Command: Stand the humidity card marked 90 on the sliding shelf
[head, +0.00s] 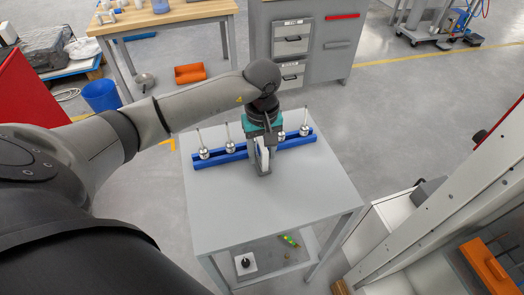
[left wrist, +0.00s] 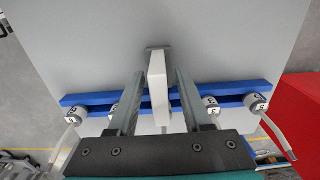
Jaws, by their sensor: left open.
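My left gripper (head: 264,160) is over the grey table, pointing down at the middle of a blue rail (head: 210,160). In the left wrist view my left gripper (left wrist: 161,75) is open, with a finger on each side of a pale upright piece (left wrist: 157,68). That piece stands by the rail (left wrist: 85,99); no number shows on it, so I cannot tell if it is the card marked 90. Several silver round pieces with thin rods (head: 204,153) sit along the rail on both sides. I cannot make out the sliding shelf. My right gripper is not in view.
The grey table (head: 290,200) is otherwise clear on top; a lower shelf (head: 268,258) holds small items. A wooden bench (head: 170,14) is at the back left.

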